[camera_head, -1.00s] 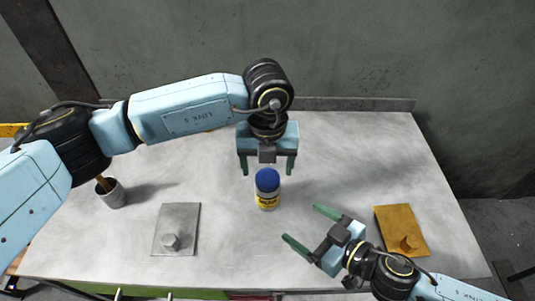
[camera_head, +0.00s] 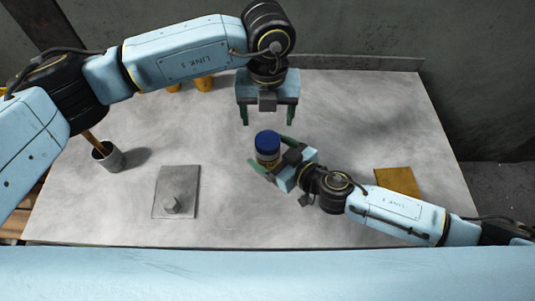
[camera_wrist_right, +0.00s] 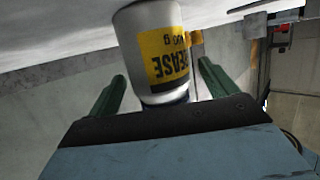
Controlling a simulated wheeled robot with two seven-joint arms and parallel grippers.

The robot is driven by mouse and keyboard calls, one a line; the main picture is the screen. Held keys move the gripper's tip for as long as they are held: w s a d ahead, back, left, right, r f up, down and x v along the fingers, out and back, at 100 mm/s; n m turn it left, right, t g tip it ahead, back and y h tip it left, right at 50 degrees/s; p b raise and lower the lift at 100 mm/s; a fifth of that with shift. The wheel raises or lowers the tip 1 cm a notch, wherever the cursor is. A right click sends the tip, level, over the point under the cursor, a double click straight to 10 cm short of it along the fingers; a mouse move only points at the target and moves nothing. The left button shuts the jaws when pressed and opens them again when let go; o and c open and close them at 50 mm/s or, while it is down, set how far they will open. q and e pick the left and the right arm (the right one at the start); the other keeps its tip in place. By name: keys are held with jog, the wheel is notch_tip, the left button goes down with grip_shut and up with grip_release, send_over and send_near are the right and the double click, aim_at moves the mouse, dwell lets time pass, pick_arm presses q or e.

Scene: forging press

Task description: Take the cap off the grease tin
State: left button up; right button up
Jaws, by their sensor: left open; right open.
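The grease tin (camera_head: 267,158) stands upright near the middle of the table, with its blue cap (camera_head: 267,141) on top. My left gripper (camera_head: 267,118) is open and empty, pointing down above and just behind the tin. My right gripper (camera_head: 268,150) is open with its green fingers on either side of the tin's body, reaching in from the right. In the right wrist view, the tin's white body with a yellow label (camera_wrist_right: 165,58) appears between the two fingers. Whether the fingers touch it I cannot tell.
A grey plate with a hex nut (camera_head: 177,185) lies on the table (camera_head: 110,215) to the left. A grey cup (camera_head: 108,156) with a brown handle stands at the far left. An orange plate (camera_head: 398,181) lies at the right, partly behind my right arm. Yellow objects (camera_head: 204,83) sit at the back.

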jog(key=shift+x, duration=0.75)
jog(key=shift+c, duration=0.5)
